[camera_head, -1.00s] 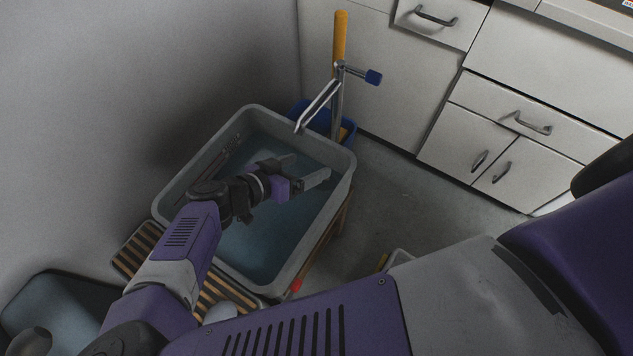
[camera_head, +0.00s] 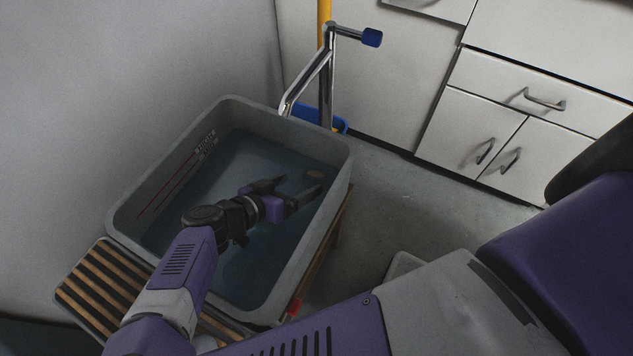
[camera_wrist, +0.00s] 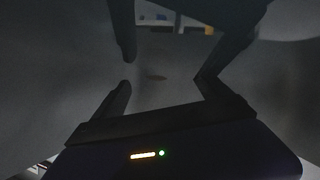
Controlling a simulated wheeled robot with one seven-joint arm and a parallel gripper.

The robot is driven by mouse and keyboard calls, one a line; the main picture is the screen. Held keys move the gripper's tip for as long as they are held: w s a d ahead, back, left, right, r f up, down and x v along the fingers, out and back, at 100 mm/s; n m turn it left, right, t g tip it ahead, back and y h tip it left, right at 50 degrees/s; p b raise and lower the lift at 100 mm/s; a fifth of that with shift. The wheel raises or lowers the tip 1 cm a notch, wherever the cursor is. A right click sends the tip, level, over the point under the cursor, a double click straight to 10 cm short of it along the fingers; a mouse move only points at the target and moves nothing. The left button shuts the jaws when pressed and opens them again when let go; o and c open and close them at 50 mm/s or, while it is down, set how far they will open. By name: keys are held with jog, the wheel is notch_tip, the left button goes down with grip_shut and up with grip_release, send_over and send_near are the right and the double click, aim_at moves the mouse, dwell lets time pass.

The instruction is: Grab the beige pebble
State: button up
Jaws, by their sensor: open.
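A small brownish-beige pebble (camera_head: 314,173) lies in the grey basin (camera_head: 118,214), toward its far right corner. My gripper (camera_head: 300,188) is open and empty, inside the basin's outline, with its fingers pointing to the right. The pebble is just beyond the fingertips in the head view, apart from them. In the wrist view the pebble (camera_wrist: 157,77) shows small and dark between the open fingers, some way ahead. How high my gripper is above the basin floor is hard to tell.
A chrome faucet (camera_head: 325,75) with a blue handle rises at the basin's back edge. A slatted wooden rack (camera_head: 103,285) stands at the basin's front left. White cabinets (camera_head: 390,90) stand behind and right. The basin walls surround my gripper.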

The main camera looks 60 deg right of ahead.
aim_at(311, 180)
jog(key=b+x, duration=0.1)
jog(key=x, duration=0.1)
jog(key=b+x, duration=0.1)
jog(key=x, duration=0.1)
jog(key=shift+s+d, duration=0.2)
jog(key=shift+s, duration=0.25)
jog(key=shift+s+d+f, duration=0.1)
jog(key=shift+d+f, duration=0.1)
jog(key=shift+d, duration=0.35)
jog(key=shift+c, duration=0.5)
grip_shut()
